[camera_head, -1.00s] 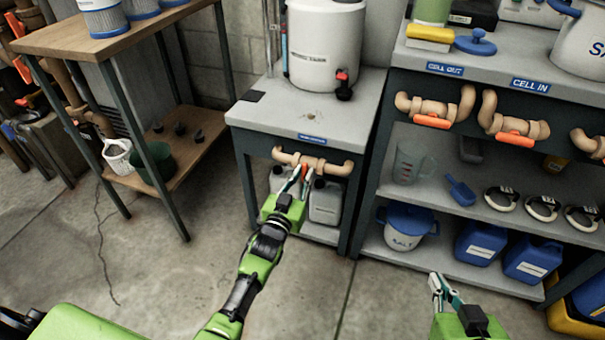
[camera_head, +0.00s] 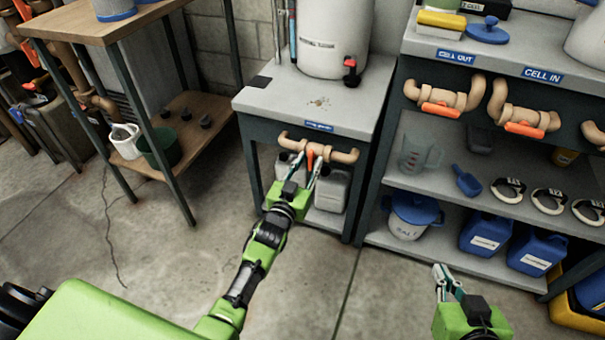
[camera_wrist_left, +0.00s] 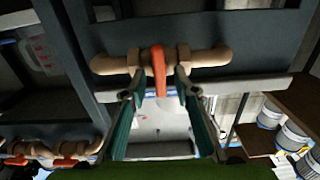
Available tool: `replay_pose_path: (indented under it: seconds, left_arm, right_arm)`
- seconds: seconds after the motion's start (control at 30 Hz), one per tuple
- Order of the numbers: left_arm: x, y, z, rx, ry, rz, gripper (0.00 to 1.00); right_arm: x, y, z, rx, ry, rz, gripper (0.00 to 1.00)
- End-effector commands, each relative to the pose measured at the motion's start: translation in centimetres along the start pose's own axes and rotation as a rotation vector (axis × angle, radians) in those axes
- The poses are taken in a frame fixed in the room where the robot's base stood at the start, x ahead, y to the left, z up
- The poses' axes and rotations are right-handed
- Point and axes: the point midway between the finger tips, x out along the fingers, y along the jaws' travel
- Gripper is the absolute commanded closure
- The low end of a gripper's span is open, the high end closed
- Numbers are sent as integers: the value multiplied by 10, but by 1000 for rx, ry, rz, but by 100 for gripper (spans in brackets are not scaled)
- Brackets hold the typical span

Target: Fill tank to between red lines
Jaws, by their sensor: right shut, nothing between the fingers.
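The white tank (camera_head: 335,40) stands on a grey bench, its top cut off by the frame. A black tap with a red part (camera_head: 351,72) sits low on its front. No red lines can be made out. Below the bench top is a tan pipe (camera_head: 343,156) with an orange valve handle (camera_head: 310,152). My left gripper (camera_head: 308,165) is open at this valve. In the left wrist view the fingers (camera_wrist_left: 160,92) stand either side of the hanging orange handle (camera_wrist_left: 159,70), apart from it. My right gripper (camera_head: 447,272) is shut and empty, low in front of the right shelf.
White jugs (camera_head: 333,190) stand beneath the bench, behind my left gripper. The right shelf unit (camera_head: 440,190) carries similar orange-handled valves, a salt bucket (camera_head: 412,215) and blue containers (camera_head: 485,234). A wooden table (camera_head: 75,22) stands at left. The floor between is clear.

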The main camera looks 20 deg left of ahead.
Motion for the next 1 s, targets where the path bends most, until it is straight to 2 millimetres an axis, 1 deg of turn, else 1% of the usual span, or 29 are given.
replay_pose_path:
  seconds: [0.17, 0.4, 0.53, 0.63, 0.73, 1.0]
  left_arm:
    - [-29, 0, 3, 1, -5, 1, 72]
    - [-78, 0, 2, 0, -4, 1, 72]
    - [-99, 0, 1, 1, -3, 1, 72]
    - [-109, 0, 1, 1, -2, 1, 72]
    - [-114, 0, 1, 1, -1, 0, 72]
    - [-115, 0, 0, 1, -1, 0, 72]
  right_arm:
    - [0, 0, 0, 0, -1, 0, 100]
    - [0, 0, 0, 0, -1, 0, 100]
    - [0, 0, 0, 0, -1, 0, 100]
    - [0, 0, 1, 0, -2, 0, 100]
    - [0, 0, 1, 0, -2, 0, 100]
    - [0, 0, 1, 0, -2, 1, 100]
